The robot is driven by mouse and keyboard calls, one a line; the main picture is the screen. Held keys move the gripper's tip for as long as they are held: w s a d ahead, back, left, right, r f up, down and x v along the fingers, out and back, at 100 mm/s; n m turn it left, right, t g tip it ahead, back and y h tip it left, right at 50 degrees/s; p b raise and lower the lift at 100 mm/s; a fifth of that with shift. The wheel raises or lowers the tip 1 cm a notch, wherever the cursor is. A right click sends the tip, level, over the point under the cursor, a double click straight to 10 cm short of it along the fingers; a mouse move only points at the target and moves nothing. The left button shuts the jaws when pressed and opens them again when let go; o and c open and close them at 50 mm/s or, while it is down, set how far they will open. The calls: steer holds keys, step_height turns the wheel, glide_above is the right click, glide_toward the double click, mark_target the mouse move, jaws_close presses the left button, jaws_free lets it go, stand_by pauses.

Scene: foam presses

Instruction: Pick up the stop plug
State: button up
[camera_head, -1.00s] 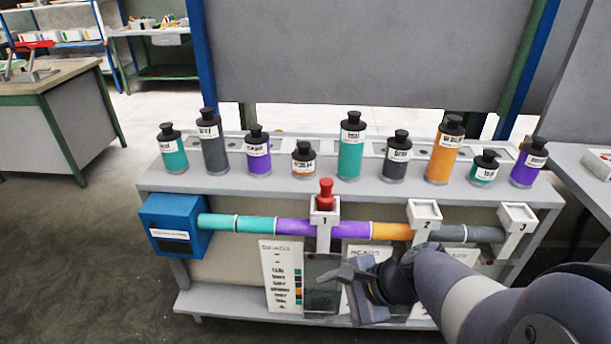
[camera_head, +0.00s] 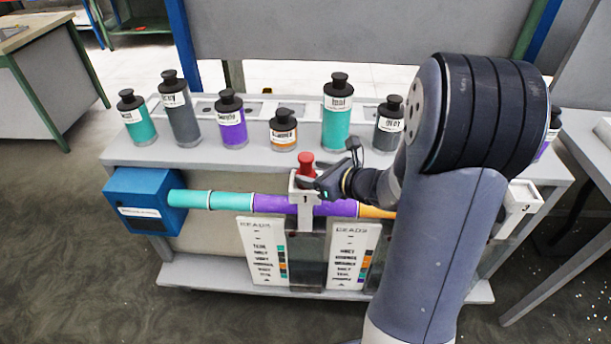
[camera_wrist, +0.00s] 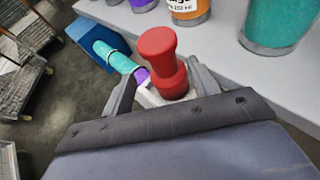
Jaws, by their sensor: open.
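The stop plug is the red knobbed peg (camera_head: 306,164). It stands upright in the white socket marked 1 (camera_head: 301,193) on the coloured pipe. In the wrist view the red plug (camera_wrist: 160,62) stands between my gripper's two fingers (camera_wrist: 162,88). The fingers are apart, with one on each side of the plug. In the head view my gripper (camera_head: 322,170) is at the plug's right side, level with its lower part. The plug's lower end is hidden in the socket.
Several labelled bottles stand on the shelf behind, including an orange one (camera_head: 283,130) and a teal one (camera_head: 337,115) close by. A blue box (camera_head: 146,200) is at the pipe's left end. Printed cards (camera_head: 264,250) hang below. My arm hides the shelf's right part.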

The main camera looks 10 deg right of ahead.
mark_target(301, 167)
steer(key=shift+w+d+p+x, duration=0.1)
steer(key=shift+d+p+x, duration=0.1)
steer(key=shift+x, duration=1.25)
steer(key=shift+w+d+p+x, duration=0.1)
steer(key=shift+p+x, duration=0.1)
steer(key=shift+x, duration=1.2)
steer(key=shift+r, duration=0.1)
steer(key=c, duration=1.2)
